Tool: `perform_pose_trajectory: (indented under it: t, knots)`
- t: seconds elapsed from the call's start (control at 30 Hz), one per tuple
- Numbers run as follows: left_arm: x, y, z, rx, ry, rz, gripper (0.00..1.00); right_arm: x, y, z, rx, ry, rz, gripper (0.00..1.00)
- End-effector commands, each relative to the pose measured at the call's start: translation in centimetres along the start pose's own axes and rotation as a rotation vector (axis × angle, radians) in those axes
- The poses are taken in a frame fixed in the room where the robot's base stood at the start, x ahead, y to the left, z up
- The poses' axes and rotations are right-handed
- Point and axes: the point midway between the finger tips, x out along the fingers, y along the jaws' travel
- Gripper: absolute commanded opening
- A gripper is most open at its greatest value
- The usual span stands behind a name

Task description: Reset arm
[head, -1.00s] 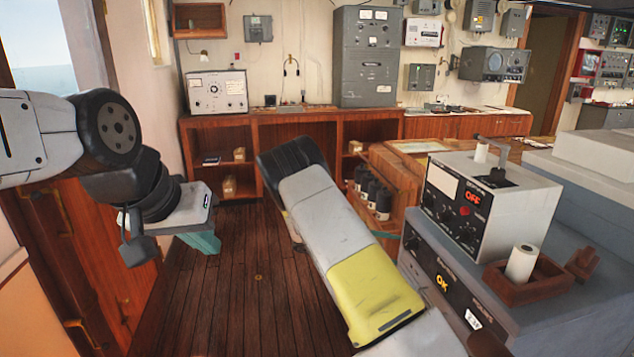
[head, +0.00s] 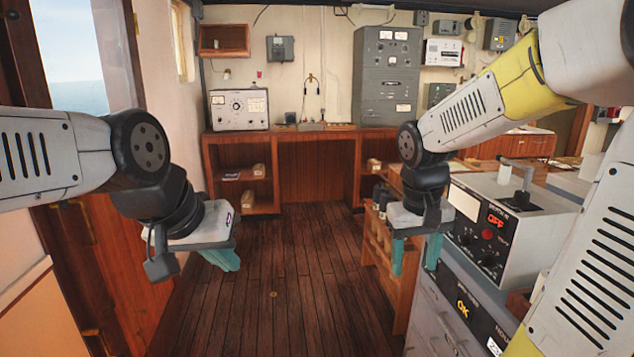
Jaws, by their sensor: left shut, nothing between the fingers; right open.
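My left gripper (head: 220,259) hangs at the left over the wooden floor, its teal fingers together and empty. My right gripper (head: 414,256) hangs near the middle right, its teal fingers apart with nothing between them. It is in front of the wooden rack and beside the left side of the grey console (head: 440,300). The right arm comes in from the right edge, bends at the top right and partly hides the back wall and the console.
A device with a lever and a red "OFF" display (head: 495,221) stands on the console. A wooden rack (head: 383,255) with dark bottles is beside it. A wooden counter (head: 310,135) with radio equipment lines the back wall. The floor (head: 290,270) between the arms is clear.

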Motion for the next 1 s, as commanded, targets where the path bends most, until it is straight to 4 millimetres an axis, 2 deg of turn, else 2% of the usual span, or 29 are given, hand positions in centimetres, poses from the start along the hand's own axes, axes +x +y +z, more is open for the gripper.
perform_pose_trajectory:
  t: [0.03, 0.2, 0.4, 0.6, 1.0]
  knots:
    - [0.0, 0.0, 0.0, 0.0, 0.0, 0.0, 0.0, -1.4, -0.4, 1.0, 0.013, 0.052, -0.037, 0.54]
    - [0.0, 0.0, 0.0, 0.0, 0.0, 0.0, 0.0, -4.8, -2.3, 3.9, 0.04, 0.207, -0.14, 0.54]
    - [0.0, 0.0, 0.0, 0.0, 0.0, 0.0, 0.0, -7.4, -4.1, 6.7, 0.061, 0.364, -0.212, 0.54]
    - [0.0, 0.0, 0.0, 0.0, 0.0, 0.0, 0.0, -8.4, -5.0, 7.9, 0.069, 0.436, -0.237, 0.54]
    - [0.0, 0.0, 0.0, 0.0, 0.0, 0.0, 0.0, -8.4, -5.0, 8.0, 0.07, 0.441, -0.239, 0.54]
